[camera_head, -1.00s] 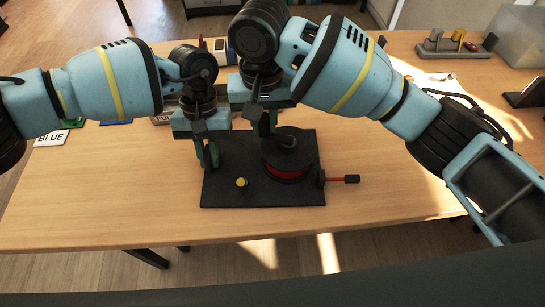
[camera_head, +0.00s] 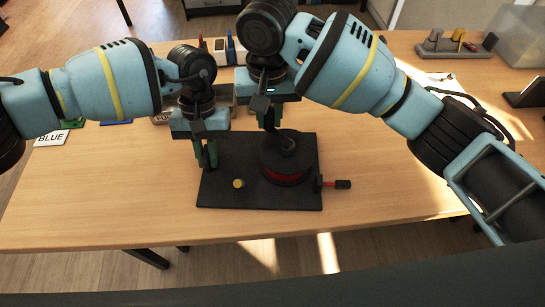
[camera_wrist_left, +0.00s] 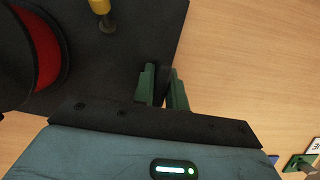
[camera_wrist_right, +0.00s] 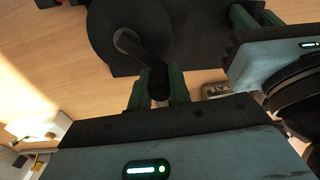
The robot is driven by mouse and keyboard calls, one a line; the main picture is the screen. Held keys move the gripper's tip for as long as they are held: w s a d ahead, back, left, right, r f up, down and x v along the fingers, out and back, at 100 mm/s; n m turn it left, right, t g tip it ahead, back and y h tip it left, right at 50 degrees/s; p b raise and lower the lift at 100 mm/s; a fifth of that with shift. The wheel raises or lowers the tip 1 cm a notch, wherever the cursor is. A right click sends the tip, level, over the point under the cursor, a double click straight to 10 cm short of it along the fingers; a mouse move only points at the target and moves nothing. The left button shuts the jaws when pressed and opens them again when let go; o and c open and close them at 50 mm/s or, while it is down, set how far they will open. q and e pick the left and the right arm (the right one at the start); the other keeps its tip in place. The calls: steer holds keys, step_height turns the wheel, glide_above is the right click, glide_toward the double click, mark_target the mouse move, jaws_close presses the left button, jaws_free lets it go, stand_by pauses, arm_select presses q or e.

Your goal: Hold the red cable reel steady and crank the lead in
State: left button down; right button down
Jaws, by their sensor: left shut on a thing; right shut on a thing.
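The cable reel is a black drum with a red cable band (camera_head: 285,176) on a black base plate (camera_head: 217,196). My left gripper (camera_head: 209,158) is shut on the base's left edge side, on a dark upright part that shows between its green fingers (camera_wrist_left: 163,85) in the left wrist view. My right gripper (camera_head: 271,122) is shut on the knob of the crank (camera_wrist_right: 135,45) on top of the drum. The red lead (camera_head: 328,184) leaves through a guide at the base's right side. A short red piece with a black plug (camera_head: 343,184) sticks out.
A yellow-topped peg (camera_head: 239,183) stands on the base. A card marked BLUE (camera_head: 51,139) lies at the table's left. A grey rack (camera_head: 456,44) and a clear bin (camera_head: 520,35) stand at the back right. The table front is clear.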

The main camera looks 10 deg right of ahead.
steer(key=shift+w+d, duration=0.4)
steer(key=shift+d, duration=0.2)
arm_select(q)
steer(key=shift+d, duration=0.1)
arm_select(e)
steer(key=shift+w+d, duration=0.25)
steer(key=shift+d, duration=0.55)
steer(key=shift+d, duration=0.2)
steer(key=c, duration=1.8)
jaws_free()
steer(key=shift+d, duration=0.2)
steer(key=o, duration=0.6)
steer(key=shift+a, duration=0.1)
